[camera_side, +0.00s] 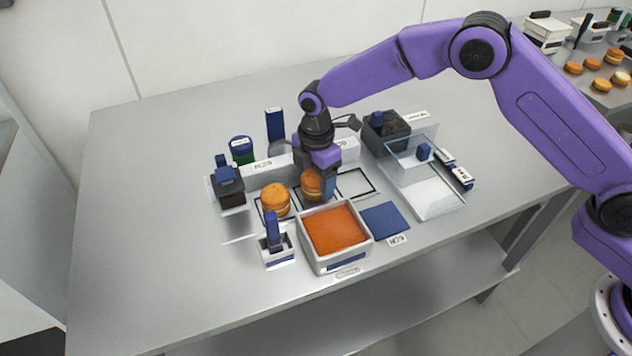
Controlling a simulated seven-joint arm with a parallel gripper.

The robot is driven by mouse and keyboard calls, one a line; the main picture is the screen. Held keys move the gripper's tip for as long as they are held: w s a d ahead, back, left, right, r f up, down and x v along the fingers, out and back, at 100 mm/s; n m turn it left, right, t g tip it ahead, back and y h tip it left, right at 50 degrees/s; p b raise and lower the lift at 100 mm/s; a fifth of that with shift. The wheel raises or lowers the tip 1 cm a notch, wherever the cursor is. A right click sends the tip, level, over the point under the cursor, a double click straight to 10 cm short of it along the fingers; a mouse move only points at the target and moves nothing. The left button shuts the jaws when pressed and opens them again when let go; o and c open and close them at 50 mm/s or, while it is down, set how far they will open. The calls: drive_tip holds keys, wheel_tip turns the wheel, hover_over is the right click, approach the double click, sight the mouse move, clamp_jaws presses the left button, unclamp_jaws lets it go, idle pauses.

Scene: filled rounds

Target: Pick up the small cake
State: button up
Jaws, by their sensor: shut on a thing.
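Two small round orange-brown cakes with a pale filling band are near the middle of the table. One cake (276,200) sits at the left in a black-outlined square and is free of my gripper. The other cake (311,184) is directly under my gripper (317,186), to the right of the first. My gripper points down and is shut on this second cake, with a finger at its right side partly hiding it. I cannot tell whether this cake touches the surface below.
A white box with an orange filling (336,229) stands just in front. A blue-handled stand (275,243) is front left. An empty outlined square (356,183) and a clear-lidded tray (424,188) lie right. Dark containers stand around. The table's left side is clear.

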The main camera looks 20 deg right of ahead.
drive_tip(key=s+d+r, duration=0.3)
drive_tip(key=s+r, duration=0.1)
drive_tip(key=r, duration=0.4)
drive_tip(key=m, duration=1.6)
hover_over(433, 198)
drive_tip(key=shift+f, duration=4.5)
drive_tip(key=shift+f, duration=0.1)
drive_tip(key=o, duration=0.4)
drive_tip(key=shift+o, duration=0.2)
